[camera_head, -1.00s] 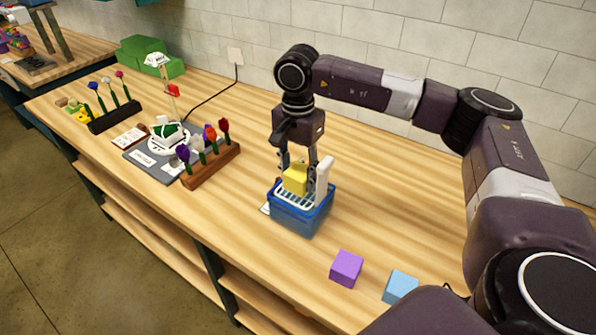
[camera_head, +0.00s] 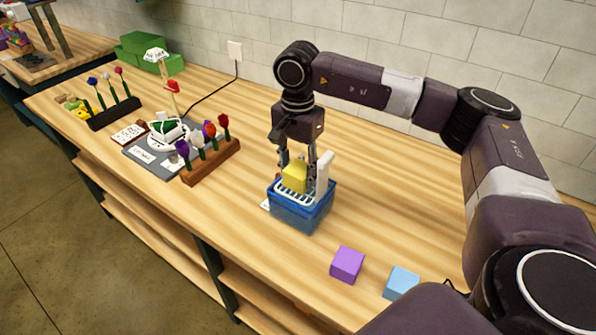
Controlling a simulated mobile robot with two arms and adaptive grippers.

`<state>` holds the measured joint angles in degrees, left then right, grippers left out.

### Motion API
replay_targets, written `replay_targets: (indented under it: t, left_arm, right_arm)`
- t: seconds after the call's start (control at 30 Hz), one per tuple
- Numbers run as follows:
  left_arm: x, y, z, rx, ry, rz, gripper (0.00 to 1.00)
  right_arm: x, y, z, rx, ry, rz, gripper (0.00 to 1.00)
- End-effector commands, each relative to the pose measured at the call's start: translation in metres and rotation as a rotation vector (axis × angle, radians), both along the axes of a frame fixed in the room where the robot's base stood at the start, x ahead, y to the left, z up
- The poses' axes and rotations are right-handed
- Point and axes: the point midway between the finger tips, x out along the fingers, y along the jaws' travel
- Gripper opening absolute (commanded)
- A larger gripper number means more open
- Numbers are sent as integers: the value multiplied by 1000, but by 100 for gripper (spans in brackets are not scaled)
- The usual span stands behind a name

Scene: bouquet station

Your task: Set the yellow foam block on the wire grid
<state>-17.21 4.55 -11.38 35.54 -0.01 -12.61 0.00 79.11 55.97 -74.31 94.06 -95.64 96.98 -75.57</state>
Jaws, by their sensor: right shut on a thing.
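The yellow foam block (camera_head: 294,177) is at the white wire grid (camera_head: 290,199), which lies across the top of a blue bin (camera_head: 299,216). My right gripper (camera_head: 298,172) points down over the bin, with its fingers on either side of the block, shut on it. The block's underside looks to be at the height of the grid, but I cannot tell whether it touches the wires. A white upright piece (camera_head: 323,172) stands at the bin's right side. My left gripper is not in view.
A purple block (camera_head: 347,264) and a light blue block (camera_head: 401,283) lie on the table in front. Flower racks (camera_head: 211,163) and a grey scale-like board (camera_head: 140,158) stand to the left. A green box (camera_head: 143,50) is at the back. Table right of the bin is clear.

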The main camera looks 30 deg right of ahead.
Motion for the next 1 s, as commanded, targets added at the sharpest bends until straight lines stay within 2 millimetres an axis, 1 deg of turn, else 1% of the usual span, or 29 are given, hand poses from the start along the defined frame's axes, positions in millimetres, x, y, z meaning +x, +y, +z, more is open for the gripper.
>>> replay_targets:
  t: [0.3, 0.33, 0.5, 0.97, 1.0]
  left_arm:
    - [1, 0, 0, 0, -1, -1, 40]
    - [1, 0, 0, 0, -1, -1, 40]
    - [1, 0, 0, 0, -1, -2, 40]
    - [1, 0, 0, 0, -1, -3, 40]
    - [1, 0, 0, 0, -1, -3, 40]
  right_arm:
    - [0, 0, 0, 0, 0, 0, 32]
    - [0, 0, 0, 0, 0, 0, 43]
    - [0, 0, 0, 0, 1, 0, 62]
    - [-1, -1, 0, -2, 2, 0, 62]
    - [-1, -1, 0, -2, 2, 0, 58]
